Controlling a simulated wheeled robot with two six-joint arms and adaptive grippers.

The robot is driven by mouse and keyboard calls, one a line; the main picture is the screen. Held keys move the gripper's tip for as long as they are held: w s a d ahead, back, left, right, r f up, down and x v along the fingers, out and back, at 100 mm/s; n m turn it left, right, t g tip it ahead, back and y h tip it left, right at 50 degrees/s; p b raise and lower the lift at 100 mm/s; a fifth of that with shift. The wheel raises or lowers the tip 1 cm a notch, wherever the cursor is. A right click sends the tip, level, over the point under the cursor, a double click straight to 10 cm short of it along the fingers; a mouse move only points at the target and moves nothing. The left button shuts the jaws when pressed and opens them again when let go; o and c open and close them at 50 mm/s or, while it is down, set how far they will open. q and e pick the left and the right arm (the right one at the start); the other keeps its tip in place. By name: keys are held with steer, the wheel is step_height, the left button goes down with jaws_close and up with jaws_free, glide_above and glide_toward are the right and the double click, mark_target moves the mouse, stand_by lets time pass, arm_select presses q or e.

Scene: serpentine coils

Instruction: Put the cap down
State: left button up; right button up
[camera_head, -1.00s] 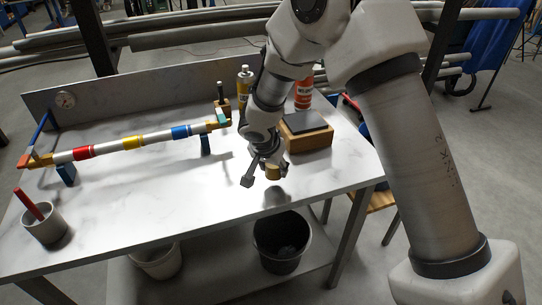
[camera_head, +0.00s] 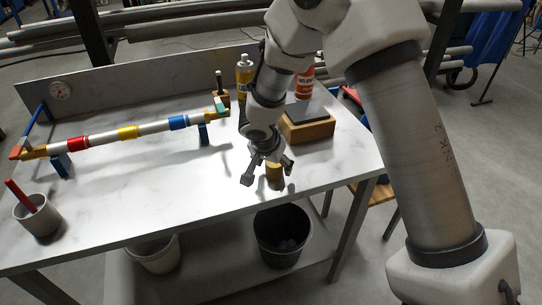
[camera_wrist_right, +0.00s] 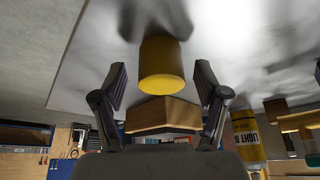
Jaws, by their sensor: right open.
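The cap is a short brass-yellow cylinder (camera_head: 275,173) standing on the white marble-patterned table near its front edge, right of centre. In the right wrist view the cap (camera_wrist_right: 162,66) appears upright on the tabletop, with its dark shadow meeting its base. My right gripper (camera_head: 267,172) is just above and around the cap. Its two fingers are spread, one on each side, and in the wrist view there is a visible gap between each finger and the cap. My left gripper is not in view.
A wooden block with a dark top (camera_head: 307,122) is behind the cap. A yellow bottle (camera_head: 244,75) and a red can (camera_head: 305,82) stand at the back. A banded pipe (camera_head: 105,140) rests on supports at left; a cup (camera_head: 38,215) holds a red tool. The table's front middle is clear.

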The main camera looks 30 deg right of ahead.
steer(key=p+v, duration=0.1)
steer(key=v, duration=1)
steer(key=shift+s, duration=0.15)
